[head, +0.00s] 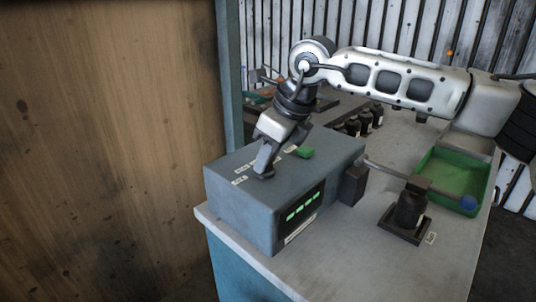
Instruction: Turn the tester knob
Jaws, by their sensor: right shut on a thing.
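The tester (235,207) is a blue-grey box at the front left of the bench. Its front face has a dark panel with green lit marks (303,206). A green button or block (304,152) and small white labels are on its top. My right gripper (264,174) points down onto the tester's top, near the labels. It is shut on the knob, which is mostly hidden by the fingers. My left gripper is not in view.
A green tray (451,176) is at the right. Several dark bottles (365,122) stand behind. A wooden panel (105,150) fills the left. The bench's front right is clear.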

